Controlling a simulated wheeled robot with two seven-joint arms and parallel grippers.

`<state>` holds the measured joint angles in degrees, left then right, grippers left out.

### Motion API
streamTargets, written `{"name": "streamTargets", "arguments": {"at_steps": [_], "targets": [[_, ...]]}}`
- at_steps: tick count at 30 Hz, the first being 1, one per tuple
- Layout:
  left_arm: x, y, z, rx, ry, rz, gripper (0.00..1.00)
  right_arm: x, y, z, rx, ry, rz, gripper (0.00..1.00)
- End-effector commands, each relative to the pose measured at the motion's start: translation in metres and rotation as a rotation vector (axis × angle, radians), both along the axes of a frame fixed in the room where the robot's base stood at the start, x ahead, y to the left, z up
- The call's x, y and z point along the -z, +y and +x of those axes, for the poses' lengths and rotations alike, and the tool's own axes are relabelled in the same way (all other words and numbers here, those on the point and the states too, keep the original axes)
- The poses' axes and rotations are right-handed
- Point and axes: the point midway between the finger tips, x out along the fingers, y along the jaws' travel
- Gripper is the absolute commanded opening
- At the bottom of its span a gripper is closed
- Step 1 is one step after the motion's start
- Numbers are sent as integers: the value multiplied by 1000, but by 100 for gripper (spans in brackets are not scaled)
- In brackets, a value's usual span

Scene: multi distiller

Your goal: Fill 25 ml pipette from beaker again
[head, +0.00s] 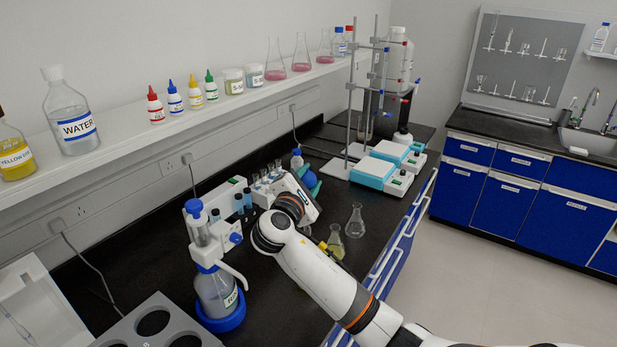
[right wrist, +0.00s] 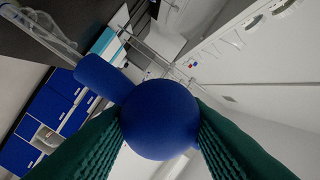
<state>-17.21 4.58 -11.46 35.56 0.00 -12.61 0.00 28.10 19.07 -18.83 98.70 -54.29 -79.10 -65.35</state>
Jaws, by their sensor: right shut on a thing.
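My right gripper (right wrist: 160,115) has its green ribbed fingers closed on a round blue bulb (right wrist: 160,120), which fills the middle of the right wrist view. A blue stub (right wrist: 95,72) sticks out from the bulb to the upper left. In the head view the right gripper (head: 309,181) is over the bench beside the tube rack, partly hidden by my own wrist. A flask with yellowish liquid (head: 336,243) stands right of my arm. I cannot pick out a beaker for certain. My left gripper is not in view.
A clear conical flask (head: 355,222) stands near the bench's front edge. A blue-capped dispenser bottle (head: 217,291) stands left of my arm. Clamp stands (head: 352,100) and white-and-turquoise devices (head: 374,172) are farther back. A shelf (head: 130,137) with bottles runs along the wall.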

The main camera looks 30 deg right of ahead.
Motion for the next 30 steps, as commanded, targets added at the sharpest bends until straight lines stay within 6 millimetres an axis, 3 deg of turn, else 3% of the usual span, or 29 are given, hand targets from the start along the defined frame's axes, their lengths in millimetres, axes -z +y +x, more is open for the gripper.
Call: {"name": "streamTargets", "arguments": {"at_steps": [18,29,30], "targets": [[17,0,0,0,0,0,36,32,0,0,1,0,0,0],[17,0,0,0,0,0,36,33,0,0,0,-1,1,0],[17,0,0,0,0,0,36,33,0,0,0,-1,1,32]]}}
